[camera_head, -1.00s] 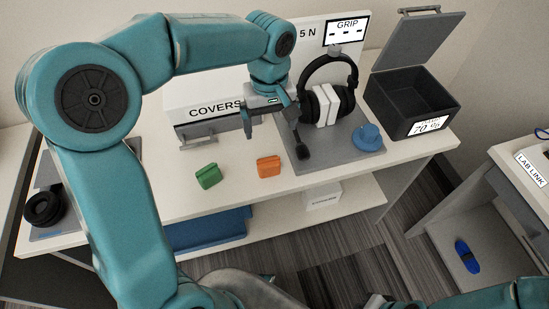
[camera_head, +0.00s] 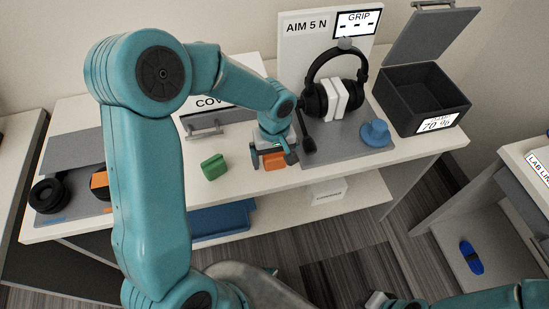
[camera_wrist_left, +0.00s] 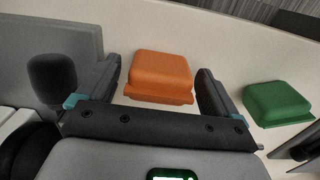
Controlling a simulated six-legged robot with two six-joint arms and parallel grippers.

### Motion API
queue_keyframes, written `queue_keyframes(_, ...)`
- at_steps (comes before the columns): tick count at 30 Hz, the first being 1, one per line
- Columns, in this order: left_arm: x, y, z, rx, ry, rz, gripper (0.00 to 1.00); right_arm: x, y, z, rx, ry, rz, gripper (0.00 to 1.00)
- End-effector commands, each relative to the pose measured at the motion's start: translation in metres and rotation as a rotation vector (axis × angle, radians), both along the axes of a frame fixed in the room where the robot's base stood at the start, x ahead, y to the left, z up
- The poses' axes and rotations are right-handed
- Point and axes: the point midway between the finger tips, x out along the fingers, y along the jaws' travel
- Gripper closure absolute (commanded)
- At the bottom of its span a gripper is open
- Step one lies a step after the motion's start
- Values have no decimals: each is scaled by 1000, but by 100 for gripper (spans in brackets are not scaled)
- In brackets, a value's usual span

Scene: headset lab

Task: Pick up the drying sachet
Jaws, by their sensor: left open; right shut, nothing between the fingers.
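An orange sachet-like packet (camera_head: 274,161) lies on the white bench; it also shows in the left wrist view (camera_wrist_left: 160,72). A similar green packet (camera_head: 213,167) lies to its left, and in the left wrist view (camera_wrist_left: 277,103) it is at the right. The frames do not show which is the drying sachet. My left gripper (camera_head: 273,155) is open over the orange packet. In the left wrist view its fingers (camera_wrist_left: 161,92) stand on either side of the packet, not visibly closed on it. My right gripper (camera_head: 376,301) is shut and empty at the bottom edge.
A black headset (camera_head: 313,101) with its microphone (camera_head: 308,146) stands close right of my left gripper. A blue knob (camera_head: 374,133) and an open dark box (camera_head: 422,98) are further right. Black ear cushions (camera_head: 47,196) lie at the left. A drawer handle (camera_head: 205,131) is behind the green packet.

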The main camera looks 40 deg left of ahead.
Motion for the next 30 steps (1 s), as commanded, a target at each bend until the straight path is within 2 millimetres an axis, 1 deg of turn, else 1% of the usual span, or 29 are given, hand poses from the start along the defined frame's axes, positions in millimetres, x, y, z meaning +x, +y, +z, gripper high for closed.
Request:
queue_keyframes(1, 0, 0, -5, 0, 3, 0, 6, 0, 0, 0, 0, 0, 0, 100)
queue_keyframes(3, 1, 0, -7, -1, 1, 1, 6, 0, 0, 0, 0, 0, 0, 100)
queue_keyframes(8, 1, 0, -7, -1, -1, 1, 6, 0, 0, 0, 0, 0, 0, 100)
queue_keyframes(9, 1, 0, -7, -1, -1, 1, 10, 0, 0, 0, 0, 0, 0, 100)
queue_keyframes(11, 1, 0, -7, 0, 0, 1, 29, 0, 0, 0, 0, 0, 0, 100)
queue_keyframes(12, 1, 0, -7, 0, 0, 1, 42, 0, 0, 0, 0, 0, 0, 100)
queue_keyframes(14, 1, 0, -7, 0, 0, 1, 62, 0, 0, 0, 0, 0, 0, 100)
queue_keyframes(24, 1, 0, -4, 1, -1, 0, 62, 0, 0, 0, 0, 0, 0, 100)
queue_keyframes(28, 1, 0, 7, 0, -3, 0, 62, 0, 0, 1, 0, 0, 0, 100)
queue_keyframes(30, 1, 0, 18, 0, -4, 1, 62, 0, 0, 2, 0, 0, 0, 100)
